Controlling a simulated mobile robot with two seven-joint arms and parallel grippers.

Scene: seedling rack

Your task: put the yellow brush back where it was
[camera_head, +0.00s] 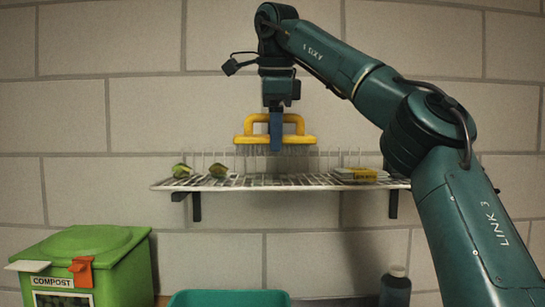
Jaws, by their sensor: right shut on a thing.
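My right gripper (276,148) comes down from above and is shut on the yellow brush (299,128). The brush has a looped yellow handle and a long yellow base, held about level. It is over the middle of the wire shelf (265,183), which is fixed to the wall. Pale bristles seem to hang below its base, among thin upright wires along the shelf. I cannot tell whether the bristles touch the shelf. My left gripper is not in view.
Below are a green compost bin (85,243), a teal tub (228,298) and a dark bottle (396,288). The shelf's middle looks clear.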

